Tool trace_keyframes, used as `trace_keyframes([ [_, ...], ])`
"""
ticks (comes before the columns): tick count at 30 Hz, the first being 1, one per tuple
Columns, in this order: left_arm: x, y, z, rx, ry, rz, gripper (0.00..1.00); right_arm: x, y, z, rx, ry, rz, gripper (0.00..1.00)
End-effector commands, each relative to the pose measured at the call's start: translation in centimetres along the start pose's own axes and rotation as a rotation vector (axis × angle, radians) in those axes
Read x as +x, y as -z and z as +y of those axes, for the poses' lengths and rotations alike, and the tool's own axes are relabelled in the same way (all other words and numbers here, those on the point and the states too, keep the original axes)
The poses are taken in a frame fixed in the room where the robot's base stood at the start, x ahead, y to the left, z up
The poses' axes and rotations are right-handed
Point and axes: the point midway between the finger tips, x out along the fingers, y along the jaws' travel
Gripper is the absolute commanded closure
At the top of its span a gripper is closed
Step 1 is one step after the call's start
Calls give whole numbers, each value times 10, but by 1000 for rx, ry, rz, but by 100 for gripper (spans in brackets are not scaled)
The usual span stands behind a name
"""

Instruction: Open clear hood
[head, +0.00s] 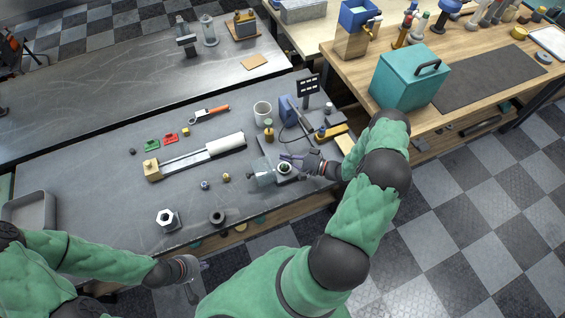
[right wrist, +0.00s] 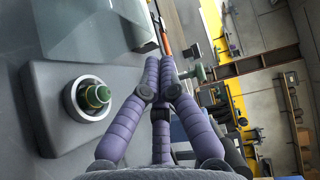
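The clear hood (head: 262,176) is a see-through box on the front right of the grey bench. It sits left of a grey base (head: 290,172), and the green-topped round part (head: 284,168) on that base is uncovered. In the right wrist view the hood (right wrist: 98,25) is at upper left, and the green part in its metal ring (right wrist: 90,97) is below it. My right gripper (head: 290,158) is just above the base, beside the hood; its purple fingers (right wrist: 166,68) meet at the tips with nothing seen between them. My left gripper (head: 199,280) hangs off the bench's front edge, fingers apart and empty.
A white cylinder on a rail (head: 225,143), a white mug (head: 262,112), a hex nut (head: 167,218) and a dark ring (head: 217,217) stand on the bench. A device with a small dark panel (head: 308,86) stands behind my right gripper. A teal case (head: 405,80) is on the wooden table.

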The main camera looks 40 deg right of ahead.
Motion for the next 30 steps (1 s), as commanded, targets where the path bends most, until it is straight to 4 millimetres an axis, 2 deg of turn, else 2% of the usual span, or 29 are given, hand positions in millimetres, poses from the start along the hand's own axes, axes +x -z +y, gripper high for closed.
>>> trace_keyframes([
  [1, 9, 0, -3, 0, 0, -1, 100, -2, 10, 5, -7, -1, -1, 100],
  [2, 8, 0, -3, 0, 0, -2, 100, -8, 11, 4, -2, -1, 0, 100],
  [9, 1, 0, 0, 0, 0, 0, 100, -60, 9, 3, 0, -1, 1, 100],
  [15, 0, 0, 0, 0, 0, 0, 100, -90, 9, 4, 0, -1, -1, 100],
  [22, 0, 0, 0, 0, 0, -1, 100, -102, 8, 5, 0, 0, -3, 100],
  [30, 0, 0, 0, 0, 0, -1, 100, -98, 4, 6, 11, -6, -19, 100],
])
